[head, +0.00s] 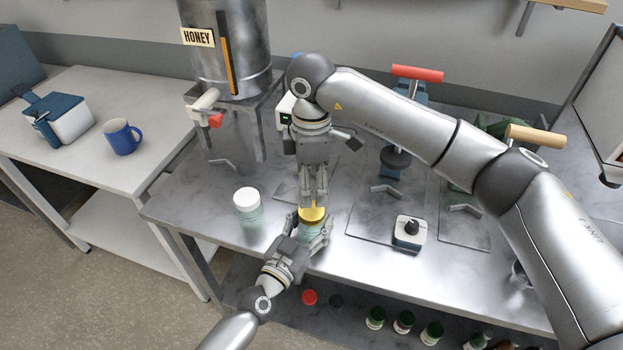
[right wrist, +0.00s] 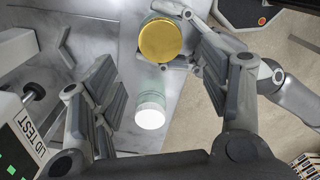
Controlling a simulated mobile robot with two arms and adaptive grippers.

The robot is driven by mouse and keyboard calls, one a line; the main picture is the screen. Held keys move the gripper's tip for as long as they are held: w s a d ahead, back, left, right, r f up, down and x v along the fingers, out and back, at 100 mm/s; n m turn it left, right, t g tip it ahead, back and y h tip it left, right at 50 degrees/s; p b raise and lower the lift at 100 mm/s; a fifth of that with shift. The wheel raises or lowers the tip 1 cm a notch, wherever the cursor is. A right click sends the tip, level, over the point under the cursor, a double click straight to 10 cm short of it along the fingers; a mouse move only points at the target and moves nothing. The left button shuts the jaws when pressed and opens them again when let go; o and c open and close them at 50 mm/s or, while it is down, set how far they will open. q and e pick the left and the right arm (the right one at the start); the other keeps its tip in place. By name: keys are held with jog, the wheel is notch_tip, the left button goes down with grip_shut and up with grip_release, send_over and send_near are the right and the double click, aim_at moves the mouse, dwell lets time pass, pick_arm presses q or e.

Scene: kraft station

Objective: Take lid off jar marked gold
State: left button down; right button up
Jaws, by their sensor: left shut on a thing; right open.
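The jar with the gold lid (head: 312,215) stands on the steel bench near its front edge, its pale glass body (head: 310,231) partly hidden. The gold lid also shows in the right wrist view (right wrist: 160,40), sitting on the jar. My left gripper (head: 308,228) is shut on the jar body from the front. My right gripper (head: 314,202) points down just above the lid. In the right wrist view its fingers (right wrist: 160,85) are wide apart and empty, with the lid toward the far end of the gap. Contact with the lid cannot be told.
A white-lidded jar (head: 246,201) stands left of the gold one. A honey tank (head: 228,60) is behind, with a tap. A small white device (head: 408,231) and lever presses stand to the right. A lid tester (right wrist: 20,125) is close at left in the wrist view.

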aim_at(312, 210)
jog(key=shift+f, duration=4)
